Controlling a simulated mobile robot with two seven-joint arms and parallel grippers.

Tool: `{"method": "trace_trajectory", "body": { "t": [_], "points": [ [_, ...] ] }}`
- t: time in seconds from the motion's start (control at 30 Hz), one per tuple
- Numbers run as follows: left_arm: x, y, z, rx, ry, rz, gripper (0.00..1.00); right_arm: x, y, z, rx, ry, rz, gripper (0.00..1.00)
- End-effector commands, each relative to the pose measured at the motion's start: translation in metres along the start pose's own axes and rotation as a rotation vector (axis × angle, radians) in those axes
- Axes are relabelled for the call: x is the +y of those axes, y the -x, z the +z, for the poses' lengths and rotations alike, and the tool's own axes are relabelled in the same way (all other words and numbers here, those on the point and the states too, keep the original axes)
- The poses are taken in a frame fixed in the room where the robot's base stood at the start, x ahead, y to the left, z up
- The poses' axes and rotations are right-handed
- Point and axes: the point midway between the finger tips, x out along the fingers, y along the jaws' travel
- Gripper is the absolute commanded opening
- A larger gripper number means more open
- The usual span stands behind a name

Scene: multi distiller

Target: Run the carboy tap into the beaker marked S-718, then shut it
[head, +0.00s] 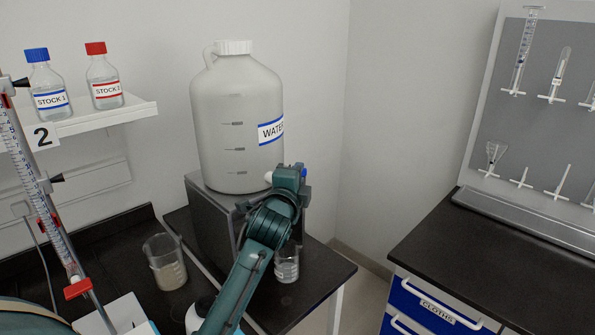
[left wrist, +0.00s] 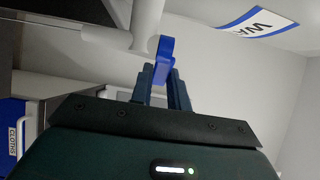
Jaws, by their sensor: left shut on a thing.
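The white carboy (head: 235,110) with a WATER label stands upright on a grey stand (head: 212,222). Its white tap (left wrist: 148,22) has a blue lever (left wrist: 163,55), which also shows in the head view (head: 304,171). My left gripper (left wrist: 162,85) is shut on the lever; in the head view it (head: 292,174) hides most of the tap. A small beaker (head: 287,266) stands below the tap, partly behind my arm. It seems to hold some clear liquid; its marking is too small to read. No stream is visible. My right gripper is not in view.
Another beaker (head: 166,264) with cloudy contents stands left of the stand. Two stock bottles (head: 46,82) (head: 105,78) sit on a shelf. A burette (head: 40,185) rises at the left. The dark counter (head: 500,255) at the right is clear.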

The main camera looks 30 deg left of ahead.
Motion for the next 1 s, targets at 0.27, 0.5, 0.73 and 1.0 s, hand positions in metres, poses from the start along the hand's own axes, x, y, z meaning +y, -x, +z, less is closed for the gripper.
{"method": "trace_trajectory", "body": {
  "t": [0.27,0.5,0.73,1.0],
  "points": [
    [-0.0005,0.0026,0.0008,0.073,0.0,-0.002,0.0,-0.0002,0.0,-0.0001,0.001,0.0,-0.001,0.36],
    [-0.0008,0.0028,0.0007,0.083,0.002,-0.002,0.0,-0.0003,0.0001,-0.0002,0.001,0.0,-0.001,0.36],
    [-0.001,0.0026,0.0007,0.082,0.003,-0.002,0.19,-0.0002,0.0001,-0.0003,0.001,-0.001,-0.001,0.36],
    [-0.0005,0.0027,0.0005,0.082,0.003,-0.001,0.39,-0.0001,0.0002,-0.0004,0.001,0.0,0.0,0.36]
  ]
}}
